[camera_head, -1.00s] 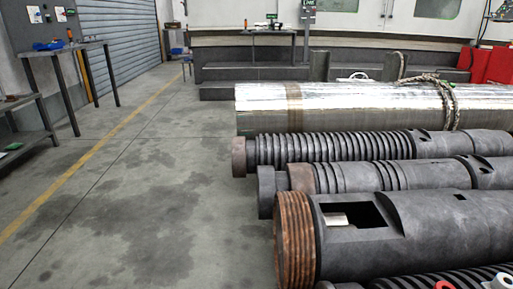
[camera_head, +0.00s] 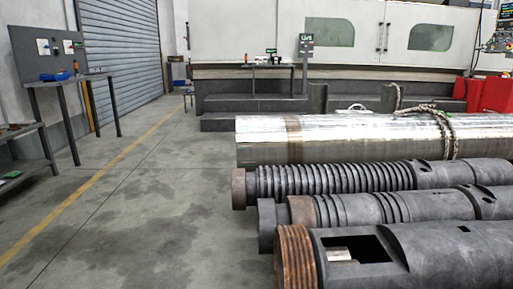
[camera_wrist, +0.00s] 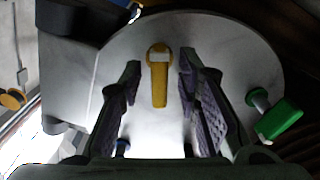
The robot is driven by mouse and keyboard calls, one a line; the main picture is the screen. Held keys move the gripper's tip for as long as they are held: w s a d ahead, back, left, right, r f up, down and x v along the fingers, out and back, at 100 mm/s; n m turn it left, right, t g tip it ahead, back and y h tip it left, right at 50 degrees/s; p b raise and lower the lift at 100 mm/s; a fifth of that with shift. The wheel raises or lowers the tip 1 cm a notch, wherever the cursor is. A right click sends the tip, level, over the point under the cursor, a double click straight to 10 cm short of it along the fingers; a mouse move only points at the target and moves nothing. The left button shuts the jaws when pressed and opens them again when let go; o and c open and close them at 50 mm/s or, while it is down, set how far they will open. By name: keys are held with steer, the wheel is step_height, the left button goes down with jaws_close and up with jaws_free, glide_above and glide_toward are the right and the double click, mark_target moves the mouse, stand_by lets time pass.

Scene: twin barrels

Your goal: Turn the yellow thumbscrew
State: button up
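The yellow thumbscrew (camera_wrist: 159,86) shows in the wrist view, with a round head and a flat tab pointing down in the picture. It sits on the face of a round, light grey plate (camera_wrist: 225,60). My gripper (camera_wrist: 160,68) is open, with one finger to the left of the thumbscrew and one to the right. Clear gaps show on both sides, and the gripper looks empty. I cannot tell how far the fingertips are from the plate. Neither the thumbscrew nor my gripper shows in the head view.
A green-handled part (camera_wrist: 279,119) sticks out right of my right finger. A dark block (camera_wrist: 75,17) is at upper left in the wrist view. The head view shows long dark barrels (camera_head: 440,255), a shiny cylinder (camera_head: 360,136), a side table (camera_head: 70,80) and clear floor (camera_head: 150,215).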

steer(key=shift+a, duration=0.1)
steer(key=a, duration=0.7)
steer(key=shift+s+b, duration=0.15)
steer(key=shift+b, duration=0.3)
steer(key=shift+d+r, duration=0.1)
